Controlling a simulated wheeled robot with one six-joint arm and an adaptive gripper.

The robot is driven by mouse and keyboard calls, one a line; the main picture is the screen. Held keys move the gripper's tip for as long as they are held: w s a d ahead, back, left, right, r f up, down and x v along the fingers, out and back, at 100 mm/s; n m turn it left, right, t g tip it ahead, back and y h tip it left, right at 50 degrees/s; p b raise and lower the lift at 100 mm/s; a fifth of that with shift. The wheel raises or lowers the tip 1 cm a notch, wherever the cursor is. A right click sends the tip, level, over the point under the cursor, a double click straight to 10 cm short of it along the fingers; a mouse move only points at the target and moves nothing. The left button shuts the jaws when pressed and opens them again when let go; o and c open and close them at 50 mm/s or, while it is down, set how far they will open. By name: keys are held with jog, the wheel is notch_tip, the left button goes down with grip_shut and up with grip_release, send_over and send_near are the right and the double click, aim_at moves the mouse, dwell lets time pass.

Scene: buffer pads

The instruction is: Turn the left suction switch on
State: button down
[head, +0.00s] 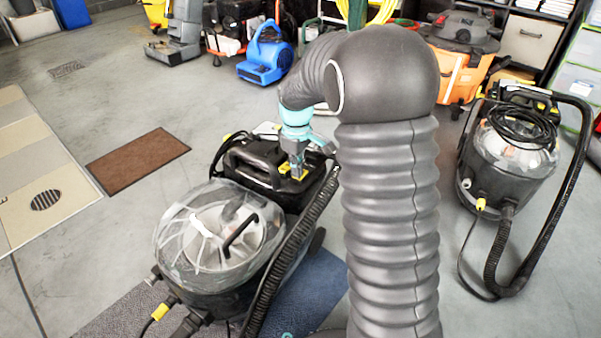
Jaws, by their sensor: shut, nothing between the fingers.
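A black vacuum machine with a clear dome tank (215,230) stands in front of me, left of my arm. Its black rear housing (245,165) carries yellow switches (288,170) on top. My gripper (296,174) points down at these switches, with its tips at or just above them. I cannot tell whether it touches one. The gripper is shut and empty. It partly hides the switches, so I cannot tell which is the left suction switch or how it is set.
A black hose (290,250) runs up the machine's right side, close to my gripper. A blue-grey mat (315,290) lies under the machine. A second vacuum (510,150) stands at the right. A brown mat (138,160) lies on open floor at left. A blue blower (265,58) stands behind.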

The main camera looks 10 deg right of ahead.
jog(key=shift+f, duration=0.35)
jog(key=shift+r+p, duration=2.3)
jog(key=shift+r, duration=0.8)
